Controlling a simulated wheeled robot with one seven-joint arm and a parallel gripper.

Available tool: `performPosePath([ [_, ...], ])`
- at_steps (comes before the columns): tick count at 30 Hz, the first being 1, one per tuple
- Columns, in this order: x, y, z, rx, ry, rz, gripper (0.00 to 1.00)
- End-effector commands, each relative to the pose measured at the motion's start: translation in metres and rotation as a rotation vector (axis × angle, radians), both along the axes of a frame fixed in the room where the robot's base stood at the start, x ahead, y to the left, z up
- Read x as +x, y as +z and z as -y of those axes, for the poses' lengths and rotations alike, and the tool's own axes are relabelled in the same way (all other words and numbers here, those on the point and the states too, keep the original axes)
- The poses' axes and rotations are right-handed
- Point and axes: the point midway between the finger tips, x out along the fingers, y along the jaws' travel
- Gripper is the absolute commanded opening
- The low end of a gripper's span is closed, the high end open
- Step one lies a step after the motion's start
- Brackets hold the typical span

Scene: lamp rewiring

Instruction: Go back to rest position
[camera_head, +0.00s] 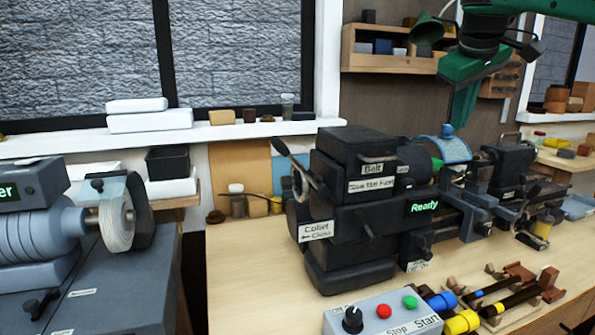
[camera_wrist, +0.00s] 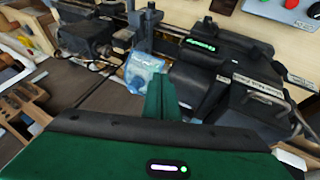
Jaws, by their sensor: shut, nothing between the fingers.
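My gripper (camera_head: 463,106) hangs from the green arm at the upper right of the head view, above the black lathe (camera_head: 340,200). Its green fingers point down and are together, with nothing between them. In the wrist view my gripper (camera_wrist: 160,95) shows its green fingers closed in front of the lathe (camera_wrist: 225,85). The lathe's blue guard (camera_head: 455,150) is below the fingers in the head view. It also shows beside the fingers in the wrist view (camera_wrist: 145,72). I cannot tell the exact gap between fingers and lathe.
A control box (camera_head: 385,315) with red and green buttons stands at the bench front, next to wooden racks of tools (camera_head: 510,290). A grey buffing machine (camera_head: 60,230) is at the left. A wooden wall shelf (camera_head: 390,62) is close to the arm. Bare bench (camera_head: 250,280) lies left of the control box.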

Motion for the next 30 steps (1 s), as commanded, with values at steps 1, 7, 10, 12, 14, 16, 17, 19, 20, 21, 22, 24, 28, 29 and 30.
performPosePath([
  [1,-0.017,-0.023,0.012,0.014,-0.053,-0.029,0.0],
  [7,-0.092,-0.121,0.055,0.117,-0.294,-0.132,0.0],
  [10,-0.135,-0.17,0.066,0.179,-0.411,-0.18,0.0],
  [12,-0.166,-0.203,0.07,0.227,-0.49,-0.213,0.0],
  [14,-0.193,-0.231,0.07,0.269,-0.555,-0.242,0.0],
  [16,-0.224,-0.262,0.067,0.319,-0.628,-0.275,0.0],
  [17,-0.236,-0.274,0.065,0.34,-0.656,-0.289,0.0],
  [19,-0.261,-0.299,0.058,0.384,-0.715,-0.318,0.0],
  [20,-0.27,-0.308,0.055,0.4,-0.737,-0.328,0.0],
  [21,-0.281,-0.318,0.05,0.419,-0.761,-0.341,0.0],
  [22,-0.287,-0.324,0.048,0.433,-0.778,-0.348,0.0],
  [24,-0.3,-0.336,0.042,0.455,-0.807,-0.364,0.0],
  [28,-0.309,-0.345,0.037,0.474,-0.83,-0.376,0.0],
  [29,-0.31,-0.345,0.037,0.476,-0.831,-0.377,0.0],
  [30,-0.31,-0.346,0.036,0.476,-0.832,-0.376,0.0],
])
